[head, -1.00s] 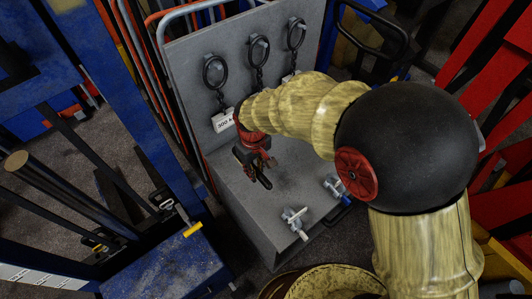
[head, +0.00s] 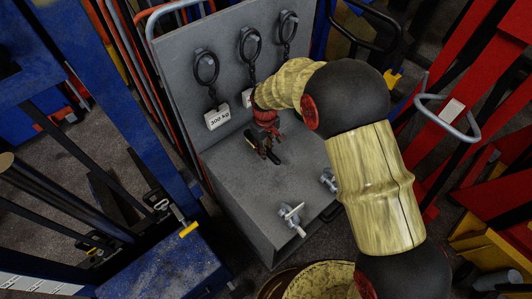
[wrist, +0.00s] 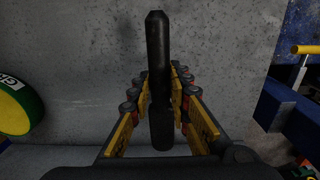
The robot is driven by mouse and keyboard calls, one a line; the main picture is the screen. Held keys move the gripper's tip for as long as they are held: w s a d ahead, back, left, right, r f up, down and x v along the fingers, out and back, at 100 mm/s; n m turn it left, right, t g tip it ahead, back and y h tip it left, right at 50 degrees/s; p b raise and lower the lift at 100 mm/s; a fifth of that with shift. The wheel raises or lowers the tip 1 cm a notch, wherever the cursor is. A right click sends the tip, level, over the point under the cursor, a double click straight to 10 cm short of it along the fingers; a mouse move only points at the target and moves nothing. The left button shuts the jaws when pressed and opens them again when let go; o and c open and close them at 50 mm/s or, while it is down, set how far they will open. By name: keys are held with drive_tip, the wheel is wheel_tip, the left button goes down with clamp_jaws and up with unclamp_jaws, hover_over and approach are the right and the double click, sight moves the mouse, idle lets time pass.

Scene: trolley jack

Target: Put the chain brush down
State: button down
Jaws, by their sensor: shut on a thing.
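The chain brush shows in the wrist view (wrist: 158,75) as a long, dark, narrow shape pointing away from me. My gripper (wrist: 160,95) is shut on it, with yellow-and-black fingers on both sides. In the head view, my gripper (head: 262,147) is over the back part of the grey bench top (head: 240,185), near the upright grey panel (head: 185,70). Only a small dark end of the brush (head: 274,158) shows there. I cannot tell whether the brush touches the bench top.
Chains with rings (head: 206,68) hang on the panel, one with a "300 kg" tag (head: 218,118). Two metal clamps (head: 291,217) (head: 328,180) sit along the bench's right edge. The front-left bench top is clear. A yellowish drum (head: 320,282) stands in front; blue equipment (head: 165,255) is left.

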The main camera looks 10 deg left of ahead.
drive_tip(key=shift+w+f, duration=0.25)
drive_tip(key=shift+f, duration=0.05)
drive_tip(key=f, duration=0.3)
drive_tip(key=shift+w+d, duration=0.1)
drive_tip(key=shift+w, duration=0.1)
drive_tip(key=c, duration=1.7)
unclamp_jaws()
drive_tip(key=shift+s, duration=0.1)
drive_tip(key=shift+o, duration=0.2)
drive_tip(key=shift+f+b, duration=0.2)
drive_tip(key=shift+b, duration=0.2)
drive_tip(key=r, duration=0.2)
drive_tip(key=r+p, duration=0.1)
drive_tip(key=r, duration=0.2)
drive_tip(key=d+r, duration=0.1)
drive_tip(key=r, duration=0.2)
